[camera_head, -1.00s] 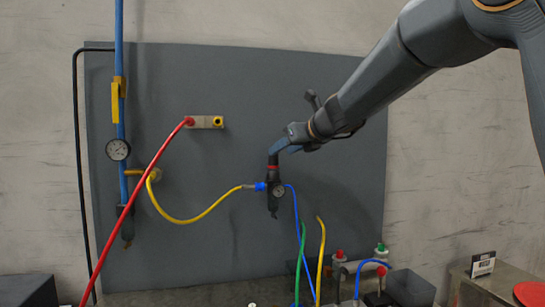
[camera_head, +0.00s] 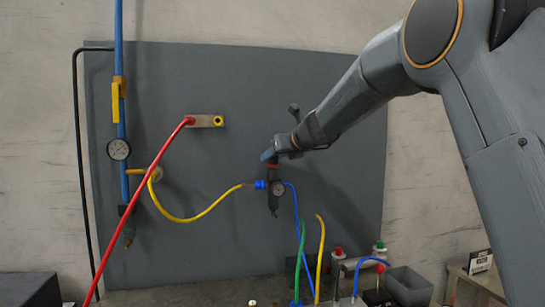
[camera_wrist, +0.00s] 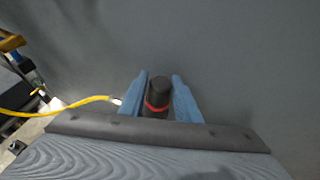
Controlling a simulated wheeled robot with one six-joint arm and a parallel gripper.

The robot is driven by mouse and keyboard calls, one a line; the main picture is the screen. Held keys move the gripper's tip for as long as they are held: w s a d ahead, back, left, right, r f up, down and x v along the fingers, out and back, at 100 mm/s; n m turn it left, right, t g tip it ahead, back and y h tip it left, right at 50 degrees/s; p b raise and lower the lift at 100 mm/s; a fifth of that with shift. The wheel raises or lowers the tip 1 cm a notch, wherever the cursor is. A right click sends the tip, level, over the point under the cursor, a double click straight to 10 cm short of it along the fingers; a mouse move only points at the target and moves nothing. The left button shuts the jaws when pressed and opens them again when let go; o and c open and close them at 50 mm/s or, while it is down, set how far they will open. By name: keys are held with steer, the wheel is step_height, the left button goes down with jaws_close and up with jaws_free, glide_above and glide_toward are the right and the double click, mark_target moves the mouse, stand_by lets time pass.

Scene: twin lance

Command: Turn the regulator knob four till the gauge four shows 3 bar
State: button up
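The regulator (camera_head: 273,196) hangs on the grey panel, with a dark knob on top and a red ring (camera_head: 272,166) under it. Its small round gauge (camera_head: 279,188) faces forward; the needle is too small to read. My gripper (camera_head: 269,154) is at the knob from above and the right. In the wrist view the blue fingers (camera_wrist: 160,88) stand on either side of the dark knob (camera_wrist: 159,86), with slim gaps seeming to show beside it. My gripper looks open around the knob. In the head view a finger partly hides the knob.
A yellow hose (camera_head: 195,218) joins the regulator from the left, and blue hose drops on its right. A larger gauge (camera_head: 118,149) and a yellow-handled valve (camera_head: 117,100) are on the blue pipe. A red hose (camera_head: 145,195) crosses at left. Fittings and hoses stand below.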

steer(key=c, duration=0.6)
steer(key=shift+n+g+y, duration=0.3)
steer(key=shift+n+y, duration=0.1)
steer(key=o, duration=1.1)
steer(key=shift+s+d, duration=0.1)
steer(key=shift+b+v, duration=0.95)
steer(key=shift+v, duration=2.85)
steer(key=shift+r, duration=0.1)
